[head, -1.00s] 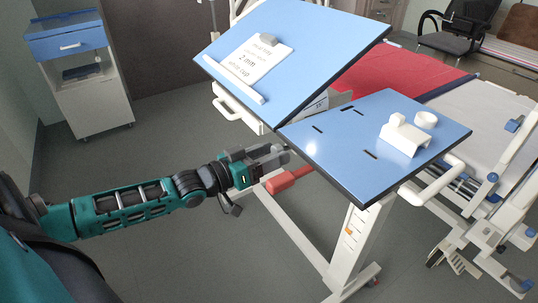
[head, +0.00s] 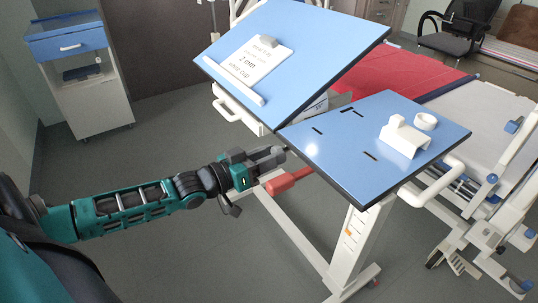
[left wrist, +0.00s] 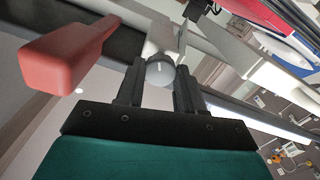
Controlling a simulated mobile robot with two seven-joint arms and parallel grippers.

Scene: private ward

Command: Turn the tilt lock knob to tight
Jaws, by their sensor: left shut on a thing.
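The tilt lock knob (left wrist: 160,71) is a small round grey knob with a short white mark on its face, seen in the left wrist view. My left gripper (left wrist: 161,83) has one finger on each side of it and is shut on it. In the head view my left gripper (head: 279,155) is at the near edge of the table, under the tilted blue top (head: 310,45). The knob is hidden there by the gripper and the table edge. My right gripper is in neither view.
A red lever handle (head: 288,181) sticks out just below my left gripper; it looms at left in the wrist view (left wrist: 65,55). The flat blue side top (head: 340,150) carries a white holder (head: 404,139) and ring (head: 426,120). Open floor lies left of the table.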

